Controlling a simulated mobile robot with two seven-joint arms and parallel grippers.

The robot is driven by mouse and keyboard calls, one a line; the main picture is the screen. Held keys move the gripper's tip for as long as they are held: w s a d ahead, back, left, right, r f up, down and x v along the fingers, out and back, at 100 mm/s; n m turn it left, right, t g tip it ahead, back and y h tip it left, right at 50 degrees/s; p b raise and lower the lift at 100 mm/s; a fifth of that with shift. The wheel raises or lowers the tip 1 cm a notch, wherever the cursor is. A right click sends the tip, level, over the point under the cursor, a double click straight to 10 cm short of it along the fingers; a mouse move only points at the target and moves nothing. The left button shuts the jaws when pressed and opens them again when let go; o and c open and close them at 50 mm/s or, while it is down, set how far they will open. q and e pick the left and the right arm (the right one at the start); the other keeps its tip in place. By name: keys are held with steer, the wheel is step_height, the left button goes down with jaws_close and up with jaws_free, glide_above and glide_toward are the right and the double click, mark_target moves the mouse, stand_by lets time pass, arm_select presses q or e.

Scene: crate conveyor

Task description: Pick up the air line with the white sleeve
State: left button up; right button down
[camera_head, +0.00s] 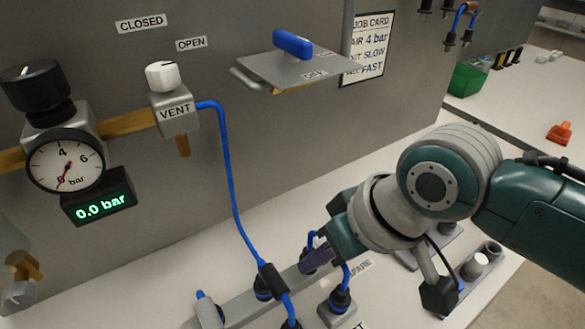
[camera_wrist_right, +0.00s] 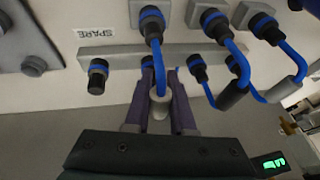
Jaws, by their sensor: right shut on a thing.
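The air line with the white sleeve (camera_wrist_right: 160,104) is in the right wrist view. Its blue hose (camera_wrist_right: 157,55) runs from a black plug (camera_wrist_right: 151,20) down to the sleeve. My right gripper (camera_wrist_right: 160,100) has its two purple fingers on either side of the sleeve and is shut on it. In the head view my right gripper (camera_head: 318,260) is over the connector rail, and the hose (camera_head: 346,275) bends down beside it to a black connector (camera_head: 340,299). The white sleeve is hidden there by the gripper. My left gripper is not in view.
A blue hose (camera_head: 230,180) hangs from the VENT valve (camera_head: 174,115). A gauge (camera_head: 66,161) and a blue-handled plate (camera_head: 298,68) are on the panel.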

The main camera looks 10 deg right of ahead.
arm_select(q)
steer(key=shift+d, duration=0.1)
arm_select(e)
steer(key=shift+r, duration=0.15)
arm_select(q)
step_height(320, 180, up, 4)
steer(key=p, duration=0.3)
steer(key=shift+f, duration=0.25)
arm_select(e)
step_height(320, 180, up, 20)
arm_select(q)
steer(key=shift+p, duration=0.3)
arm_select(e)
steer(key=shift+f, duration=0.2)
